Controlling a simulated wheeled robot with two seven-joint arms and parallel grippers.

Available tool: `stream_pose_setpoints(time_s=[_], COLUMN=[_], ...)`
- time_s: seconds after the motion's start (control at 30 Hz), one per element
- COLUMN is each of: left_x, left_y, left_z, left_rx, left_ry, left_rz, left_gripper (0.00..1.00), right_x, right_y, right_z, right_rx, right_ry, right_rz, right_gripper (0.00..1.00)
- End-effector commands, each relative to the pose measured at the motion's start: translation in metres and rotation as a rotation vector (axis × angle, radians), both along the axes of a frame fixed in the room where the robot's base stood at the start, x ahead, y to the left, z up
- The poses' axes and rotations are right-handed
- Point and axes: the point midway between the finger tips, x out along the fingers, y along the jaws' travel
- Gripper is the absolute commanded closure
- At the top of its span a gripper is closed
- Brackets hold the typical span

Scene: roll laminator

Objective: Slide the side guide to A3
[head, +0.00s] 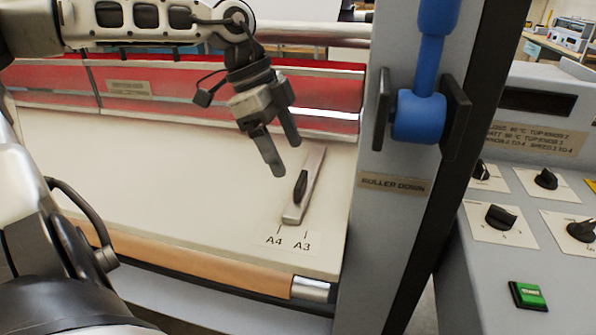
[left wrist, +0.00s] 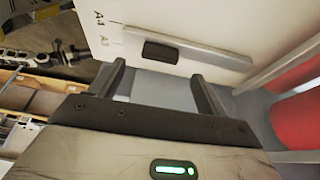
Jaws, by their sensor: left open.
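The side guide (head: 312,176) is a thin grey bar with a black knob (head: 300,187), lying on the white feed table. Its front end sits between the A4 mark (head: 274,240) and the A3 mark (head: 302,246). My left gripper (head: 281,156) is open and empty, above and to the left of the guide, fingers pointing down toward the knob. In the left wrist view, the guide (left wrist: 205,55) and its knob (left wrist: 160,52) show beyond the open fingers (left wrist: 160,88), apart from them.
A grey side post with a blue lever (head: 419,115) and a "ROLLER DOWN" label stands just right of the guide. Red rollers (head: 330,90) run behind it. A control panel with black knobs and a green button (head: 527,295) is at right. The table left of the guide is clear.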

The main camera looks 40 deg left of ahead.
Motion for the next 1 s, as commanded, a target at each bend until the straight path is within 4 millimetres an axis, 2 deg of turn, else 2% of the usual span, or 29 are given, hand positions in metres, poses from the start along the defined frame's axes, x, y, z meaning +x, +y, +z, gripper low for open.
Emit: stream_pose_setpoints(time_s=[0.1, 0.3, 0.47, 0.73, 0.77, 0.97, 1.0], left_x=[0.003, 0.009, 0.011, 0.011, 0.011, 0.011, 0.011], left_y=[-0.009, -0.017, -0.02, -0.02, -0.02, -0.02, -0.02], left_z=[-0.024, -0.047, -0.054, -0.055, -0.055, -0.055, -0.055], left_rx=[-0.002, 0.0, 0.0, 0.0, 0.0, 0.0, 0.0], left_ry=[0.007, 0.002, 0.001, -0.001, -0.001, -0.002, -0.002], left_rz=[-0.002, -0.002, 0.0, 0.0, 0.0, -0.001, -0.001], left_gripper=[0.24, 0.24, 0.24, 0.24, 0.29, 0.85, 0.87], right_x=[0.002, 0.008, 0.009, 0.009, 0.008, 0.006, 0.006], right_y=[0.0, 0.001, 0.001, 0.0, 0.0, 0.0, 0.0], right_z=[0.002, 0.006, 0.006, 0.006, 0.006, 0.006, 0.005], right_rx=[0.001, 0.004, 0.004, 0.004, 0.003, 0.003, 0.002], right_ry=[-0.003, -0.017, -0.02, -0.019, -0.018, -0.015, -0.015], right_rz=[-0.003, -0.006, -0.007, -0.007, -0.007, -0.006, -0.006], right_gripper=[0.64, 0.64, 0.64, 0.64, 0.64, 0.64, 0.64])
